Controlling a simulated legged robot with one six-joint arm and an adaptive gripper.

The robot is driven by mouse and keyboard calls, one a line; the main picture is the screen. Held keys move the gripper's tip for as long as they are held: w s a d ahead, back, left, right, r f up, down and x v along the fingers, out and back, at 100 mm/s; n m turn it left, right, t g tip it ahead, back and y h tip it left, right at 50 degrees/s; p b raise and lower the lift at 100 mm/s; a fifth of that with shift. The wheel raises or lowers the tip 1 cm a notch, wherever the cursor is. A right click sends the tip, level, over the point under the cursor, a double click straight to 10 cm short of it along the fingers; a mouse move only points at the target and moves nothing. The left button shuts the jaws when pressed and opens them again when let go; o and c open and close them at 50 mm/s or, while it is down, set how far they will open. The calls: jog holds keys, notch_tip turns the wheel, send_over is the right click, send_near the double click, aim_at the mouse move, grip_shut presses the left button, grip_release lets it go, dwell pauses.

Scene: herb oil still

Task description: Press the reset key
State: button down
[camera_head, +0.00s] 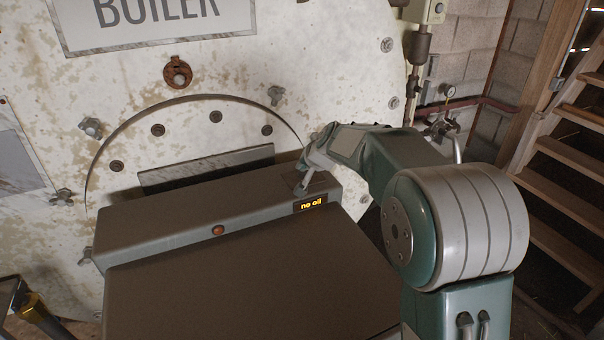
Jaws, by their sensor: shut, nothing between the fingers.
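A grey burner box (165,228) stands against the boiler front. A small display (311,203) on its front face, near the right end, reads "no oil" in lit yellow letters. A round orange-brown button or lamp (218,230) sits on the same face, further left; no label shows on it, so I cannot tell if it is the reset key. My gripper (301,191) is shut and empty, pointing down at the box top just above and left of the display. I cannot tell whether its tips touch the surface; they hide the spot under them.
The pale, stained boiler (340,60) with bolts and a "BOILER" plate (160,15) rises behind the box. A wide dark lower housing (240,285) lies in front.

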aim_at(302, 174)
jog(key=shift+f, duration=0.4)
dwell(0.7)
jog(key=shift+r, duration=0.8)
jog(key=shift+r, duration=2.5)
